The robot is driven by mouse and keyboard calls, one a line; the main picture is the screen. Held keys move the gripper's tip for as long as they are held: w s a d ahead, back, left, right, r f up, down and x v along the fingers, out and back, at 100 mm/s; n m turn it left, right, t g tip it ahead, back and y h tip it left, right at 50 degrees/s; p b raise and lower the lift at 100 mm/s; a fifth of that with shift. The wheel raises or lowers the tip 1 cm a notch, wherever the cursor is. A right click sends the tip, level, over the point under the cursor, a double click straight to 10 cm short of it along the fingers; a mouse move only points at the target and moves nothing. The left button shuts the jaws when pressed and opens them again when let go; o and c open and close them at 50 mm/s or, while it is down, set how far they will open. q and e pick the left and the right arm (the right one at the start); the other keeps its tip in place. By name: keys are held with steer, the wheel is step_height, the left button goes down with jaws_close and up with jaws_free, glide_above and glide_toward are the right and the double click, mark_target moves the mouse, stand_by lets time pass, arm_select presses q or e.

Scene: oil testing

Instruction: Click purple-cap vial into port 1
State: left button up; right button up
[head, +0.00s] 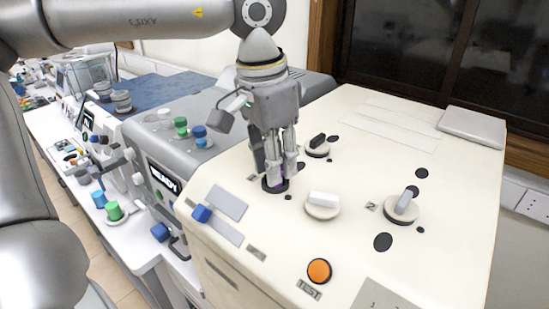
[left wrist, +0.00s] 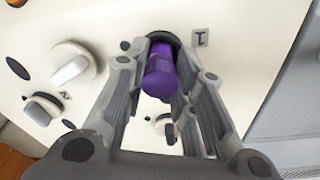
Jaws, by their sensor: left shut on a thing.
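The purple-cap vial (left wrist: 160,75) sits between the fingers of my left gripper (left wrist: 162,82) in the left wrist view. Its far end is at a dark round port (left wrist: 157,36) beside a small label (left wrist: 200,38) that looks like a 1. In the head view my left gripper (head: 275,172) points down at the dark ring of that port (head: 275,187) on the cream machine top. Only a trace of purple shows between the fingers there. How deep the vial is in the port is hidden. My right gripper is not in view.
An orange TEST button (head: 319,271) is at the front. A grey machine (head: 160,145) with green and blue caps is to the left.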

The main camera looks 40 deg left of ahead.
arm_select(q)
steer(key=shift+f, duration=0.35)
stand_by(0.4)
steer(key=o, duration=1.1)
steer(key=shift+c, duration=0.2)
step_height(320, 180, up, 12)
steer(key=s, duration=0.1)
steer(key=shift+s+a, duration=0.15)
steer(key=shift+a, duration=0.15)
